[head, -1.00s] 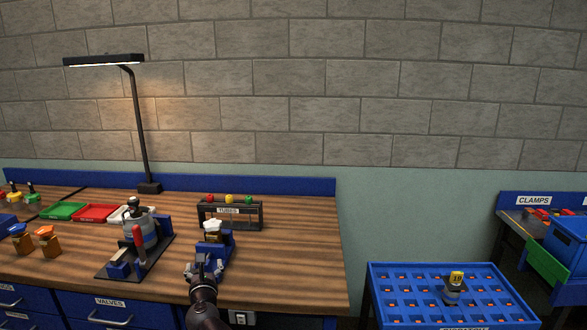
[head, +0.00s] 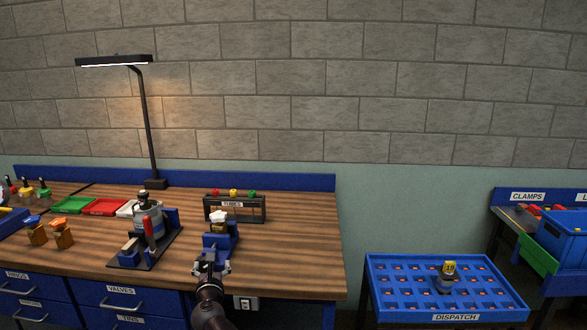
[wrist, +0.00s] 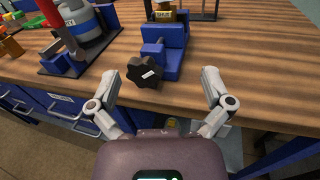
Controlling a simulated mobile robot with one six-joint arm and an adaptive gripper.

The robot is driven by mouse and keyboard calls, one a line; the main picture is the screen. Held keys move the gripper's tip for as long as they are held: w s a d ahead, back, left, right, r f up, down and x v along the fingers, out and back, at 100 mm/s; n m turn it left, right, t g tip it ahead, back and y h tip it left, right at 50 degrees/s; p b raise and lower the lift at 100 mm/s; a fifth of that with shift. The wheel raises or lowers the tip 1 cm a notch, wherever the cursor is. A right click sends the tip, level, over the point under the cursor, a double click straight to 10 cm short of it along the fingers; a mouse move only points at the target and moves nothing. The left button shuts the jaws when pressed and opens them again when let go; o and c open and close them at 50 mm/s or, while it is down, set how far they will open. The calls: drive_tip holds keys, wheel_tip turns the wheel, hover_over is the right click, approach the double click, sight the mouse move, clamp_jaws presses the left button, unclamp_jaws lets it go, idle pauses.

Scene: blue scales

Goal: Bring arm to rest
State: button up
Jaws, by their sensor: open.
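My gripper (head: 210,267) is in front of the bench's front edge, near the blue vise. In the wrist view my gripper (wrist: 162,92) has its two fingers spread wide with nothing between them. The blue vise (wrist: 176,62) with its dark star-shaped knob (wrist: 144,73) lies just beyond the fingertips, and no contact shows. In the head view the vise (head: 217,243) holds a small white-topped piece (head: 218,218). Part of the vise's near side is hidden behind my gripper.
The wooden bench (head: 290,270) carries a clamp fixture with a grey canister (head: 149,218), a tubes rack (head: 236,210), a lamp (head: 150,120) and trays. Drawers (head: 120,297) lie below. A blue dispatch tray (head: 400,300) holding one yellow-topped item (head: 446,277) stands to the right.

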drive_tip(key=d+f+m+g+h+p, duration=0.1)
drive_tip(key=d+f+m+g+h, duration=0.15)
drive_tip(key=d+m, duration=0.55)
drive_tip(key=d+f+m+g+h+p, duration=0.1)
drive_tip(key=d+m+g+h+p, duration=0.3)
drive_tip(key=d, duration=0.6)
drive_tip(key=d+f+m+g+h+b, duration=0.1)
drive_tip(key=d+f+m+h, duration=0.1)
drive_tip(key=d+m, duration=0.65)
drive_tip(key=s+d+f+m+g+y+p, duration=0.2)
drive_tip(key=s+d+m+g, duration=0.3)
drive_tip(key=s+d+m, duration=0.1)
drive_tip(key=s+d+f+m+g+y+p, duration=0.2)
drive_tip(key=s+d+m+g, duration=0.3)
drive_tip(key=s+m, duration=0.3)
drive_tip(key=d+m, duration=0.1)
drive_tip(key=m, duration=0.2)
drive_tip(key=shift+s+d+f+y, duration=0.25)
drive_tip(key=shift+s+d+y, duration=0.05)
drive_tip(key=shift+d+y, duration=0.05)
